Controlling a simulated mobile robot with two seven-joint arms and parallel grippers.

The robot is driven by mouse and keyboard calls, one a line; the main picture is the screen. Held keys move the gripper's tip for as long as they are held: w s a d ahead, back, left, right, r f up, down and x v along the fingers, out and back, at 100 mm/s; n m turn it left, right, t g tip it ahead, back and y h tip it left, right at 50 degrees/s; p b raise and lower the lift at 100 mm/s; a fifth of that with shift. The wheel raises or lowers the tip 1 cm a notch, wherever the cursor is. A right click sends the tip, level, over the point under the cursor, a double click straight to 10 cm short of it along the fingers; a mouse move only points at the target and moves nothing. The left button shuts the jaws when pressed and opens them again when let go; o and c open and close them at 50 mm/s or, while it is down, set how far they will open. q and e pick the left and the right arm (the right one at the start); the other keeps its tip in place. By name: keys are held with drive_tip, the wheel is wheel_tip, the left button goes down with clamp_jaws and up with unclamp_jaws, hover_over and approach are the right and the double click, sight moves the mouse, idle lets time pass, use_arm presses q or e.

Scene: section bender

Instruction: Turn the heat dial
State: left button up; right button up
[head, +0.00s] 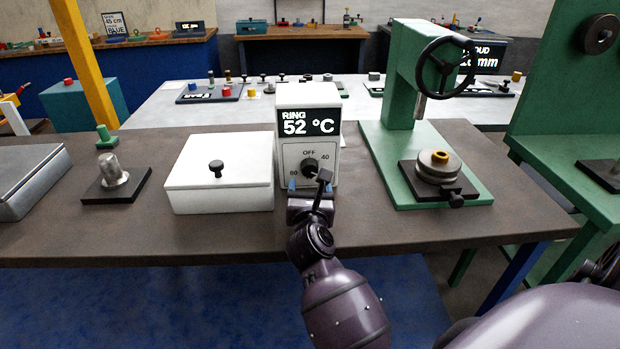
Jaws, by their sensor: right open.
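The heat dial (310,166) is a black round knob on the front of a white heater box (293,150). Marks around it read OFF at the top, 40 at the right and one at lower left that looks like 60 or 80. The display (307,122) above reads RING 52 °C. My right gripper (310,186) is open in front of the box, its blue-tipped fingers at the left and right of the dial's lower part. I cannot tell whether they touch it. The gripper hides the lower front of the box. My left gripper is not in view.
A white lidded box (222,190) with a black knob stands close at the left. A green press (408,75) with a black handwheel stands at the right. A metal cylinder on a black plate (115,180) is farther left. The brown bench (180,235) is clear along its front edge.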

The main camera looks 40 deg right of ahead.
drive_tip(key=v, duration=0.4)
drive_tip(key=shift+s+a, duration=0.2)
drive_tip(key=shift+s, duration=0.05)
drive_tip(key=shift+s+a, duration=0.15)
drive_tip(key=shift+s, duration=0.1)
